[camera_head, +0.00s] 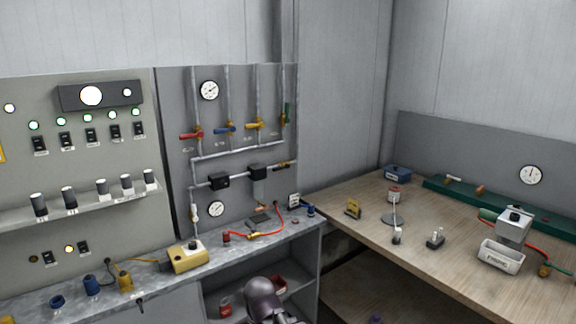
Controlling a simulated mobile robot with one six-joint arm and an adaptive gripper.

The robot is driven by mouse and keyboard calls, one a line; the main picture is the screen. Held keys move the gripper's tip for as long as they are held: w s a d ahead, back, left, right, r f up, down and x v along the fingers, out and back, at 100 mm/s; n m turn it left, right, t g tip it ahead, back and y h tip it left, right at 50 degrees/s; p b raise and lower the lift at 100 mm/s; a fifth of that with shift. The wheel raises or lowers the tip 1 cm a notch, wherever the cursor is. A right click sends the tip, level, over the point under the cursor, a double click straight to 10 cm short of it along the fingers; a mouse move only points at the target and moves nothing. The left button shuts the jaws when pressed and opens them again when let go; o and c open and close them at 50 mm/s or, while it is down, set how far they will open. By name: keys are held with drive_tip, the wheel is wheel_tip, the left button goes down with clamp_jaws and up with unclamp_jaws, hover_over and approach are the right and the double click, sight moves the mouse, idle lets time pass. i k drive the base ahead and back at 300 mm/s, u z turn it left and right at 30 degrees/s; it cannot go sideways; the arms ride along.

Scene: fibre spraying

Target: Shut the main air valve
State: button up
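Several lever valves sit on the grey pipe panel (177,100). The red lever (191,135), blue lever (225,128) and yellow lever (254,125) lie crosswise to their upright pipes. The green lever (287,113) at the right stands along its pipe. A smaller yellow-handled valve (282,165) sits on the lower horizontal pipe, its handle roughly in line with it. The labels are too small to read, so I cannot tell which is the main air valve. A dark rounded part of my arm shows at the bottom centre; my gripper's fingers are not visible.
Below the panel, a grey bench (215,254) holds a yellow box (188,257), a red hose (262,234) and small parts. A control panel (75,178) with lit lamps stands left. A wooden table (350,230) with tools stands right. Gauges (209,90) hang on the pipe panel.

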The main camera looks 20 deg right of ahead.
sight(281, 168)
drive_tip(key=z, duration=0.35)
drive_tip(key=i, duration=0.95)
drive_tip(key=z, duration=0.2)
